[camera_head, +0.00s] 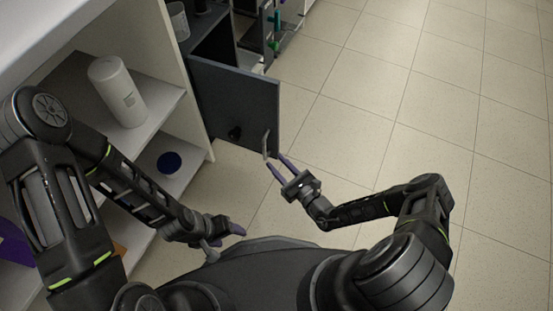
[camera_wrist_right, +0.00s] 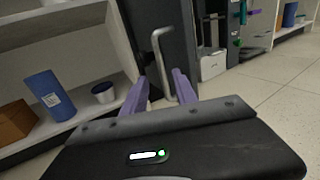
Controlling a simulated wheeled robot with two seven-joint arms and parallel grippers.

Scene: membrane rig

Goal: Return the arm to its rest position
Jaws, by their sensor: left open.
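My right gripper (camera_head: 274,160) has purple fingers that point at the metal handle (camera_head: 266,144) of the dark grey cabinet door (camera_head: 240,102). In the right wrist view the fingers of the right gripper (camera_wrist_right: 160,78) are spread apart. The handle (camera_wrist_right: 163,58) shows between them there, and neither finger is closed on it. I cannot tell whether the fingertips reach around it. My left gripper (camera_head: 236,231) is low beside the white shelf unit, close to my base. It is open, and I see nothing held in it.
The white shelf unit (camera_head: 160,92) stands at the left, holding a white cylinder (camera_head: 118,91) and a dark blue round item (camera_head: 169,162). The door stands open, swung out from the dark cabinet. The tiled floor (camera_head: 400,110) on the right is clear.

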